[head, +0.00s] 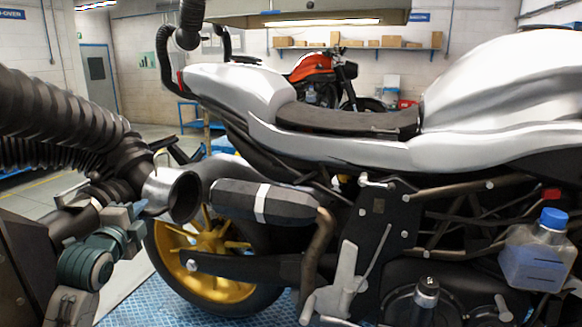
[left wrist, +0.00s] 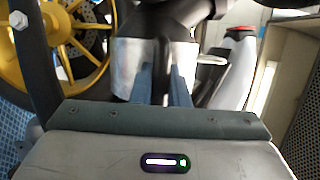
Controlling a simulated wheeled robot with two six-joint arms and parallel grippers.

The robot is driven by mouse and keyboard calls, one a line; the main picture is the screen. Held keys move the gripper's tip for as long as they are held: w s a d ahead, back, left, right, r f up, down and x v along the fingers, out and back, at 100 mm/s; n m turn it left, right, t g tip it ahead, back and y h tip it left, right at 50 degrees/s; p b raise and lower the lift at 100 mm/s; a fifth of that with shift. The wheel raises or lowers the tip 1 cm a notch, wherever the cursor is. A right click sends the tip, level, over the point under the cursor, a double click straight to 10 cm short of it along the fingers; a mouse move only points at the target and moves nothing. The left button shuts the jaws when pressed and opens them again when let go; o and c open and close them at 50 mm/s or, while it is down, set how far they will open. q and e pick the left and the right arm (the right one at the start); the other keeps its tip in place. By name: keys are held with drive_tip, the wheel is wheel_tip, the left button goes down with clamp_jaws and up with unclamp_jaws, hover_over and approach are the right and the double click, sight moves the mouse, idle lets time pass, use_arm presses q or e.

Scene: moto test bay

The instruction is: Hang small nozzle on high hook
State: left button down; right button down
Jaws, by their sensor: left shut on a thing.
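The nozzle (head: 171,190) is a flared metal cup on a dark body, at the end of a thick black ribbed hose at the left of the head view. My left gripper (head: 134,212) is beside its lower side and shut on it. In the left wrist view the two blue fingers (left wrist: 163,85) reach up to the shiny metal of the nozzle (left wrist: 127,60), with a thin lever to the right. The exact contact is partly hidden by the fingers. The nozzle's mouth faces the motorcycle's exhaust silencer. I cannot make out a high hook. My right gripper is out of view.
A silver motorcycle (head: 480,100) fills the middle and right; its black silencer (head: 235,198) is close to the nozzle's right. A yellow rear wheel (head: 215,265) is below. A second black hose (head: 165,60) hangs above the tail. A blue-capped bottle (head: 540,255) is at right.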

use_arm(q)
drive_tip(key=shift+s+a+r, duration=0.25)
drive_tip(key=shift+s+a, duration=0.05)
drive_tip(key=shift+s, duration=0.5)
drive_tip(key=shift+s+a+r, duration=0.25)
drive_tip(key=shift+s+a, duration=0.05)
drive_tip(key=shift+s, duration=0.45)
drive_tip(key=shift+s+a+r, duration=0.25)
drive_tip(key=shift+s+a, duration=0.05)
drive_tip(key=shift+s, duration=0.5)
